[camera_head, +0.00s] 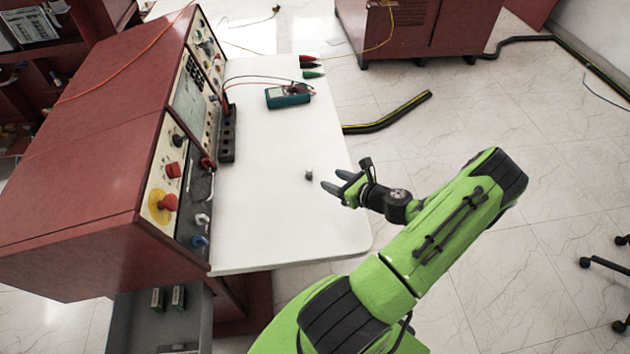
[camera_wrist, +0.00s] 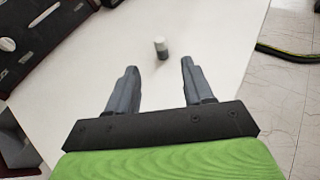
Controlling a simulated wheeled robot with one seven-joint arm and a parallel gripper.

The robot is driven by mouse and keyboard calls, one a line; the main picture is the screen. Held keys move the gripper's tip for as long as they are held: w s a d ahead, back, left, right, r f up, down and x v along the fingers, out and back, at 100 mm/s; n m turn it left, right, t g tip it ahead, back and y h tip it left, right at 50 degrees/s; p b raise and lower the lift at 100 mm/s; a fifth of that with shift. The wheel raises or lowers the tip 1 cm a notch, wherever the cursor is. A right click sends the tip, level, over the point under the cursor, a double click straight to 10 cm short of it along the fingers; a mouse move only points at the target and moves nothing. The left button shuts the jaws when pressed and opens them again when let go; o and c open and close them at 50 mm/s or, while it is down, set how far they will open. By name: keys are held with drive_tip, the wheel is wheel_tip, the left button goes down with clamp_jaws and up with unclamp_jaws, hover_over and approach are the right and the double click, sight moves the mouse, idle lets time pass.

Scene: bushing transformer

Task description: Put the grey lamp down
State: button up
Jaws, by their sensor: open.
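The small grey lamp (camera_head: 309,175) stands on the white table (camera_head: 270,215), right of the middle and apart from my gripper. In the wrist view the lamp (camera_wrist: 161,48) looks like a short cylinder with a pale top, ahead of the fingertips and between their lines. My gripper (camera_head: 333,183) is open and empty, at the right side of the table and to the right of the lamp. Its two dark fingers (camera_wrist: 157,74) are spread wide in the wrist view.
A red control console (camera_head: 95,165) with knobs and a red button stands along the table's left side. A teal multimeter (camera_head: 288,96) with cables lies at the back of the table. A yellow-black cable cover (camera_head: 390,118) lies on the floor. The table front is clear.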

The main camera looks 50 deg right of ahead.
drive_tip(key=w+a+r+n+g+y, duration=0.2)
drive_tip(key=w+a+r+n+g, duration=0.15)
drive_tip(key=a+r+n, duration=0.45)
drive_tip(key=w+a+r+n+g+y, duration=0.2)
drive_tip(key=a+r+n+g, duration=0.3)
drive_tip(key=a+n, duration=0.7)
drive_tip(key=s+a+r+n+h, duration=0.3)
drive_tip(key=s+a+r+n, duration=0.9)
drive_tip(key=s+r+n, duration=0.2)
drive_tip(key=s+n, duration=0.1)
drive_tip(key=n, duration=0.1)
drive_tip(key=shift+s+r+n, duration=0.2)
drive_tip(key=shift+r+n, duration=0.15)
drive_tip(key=shift+n, duration=0.05)
drive_tip(key=shift+t, duration=0.25)
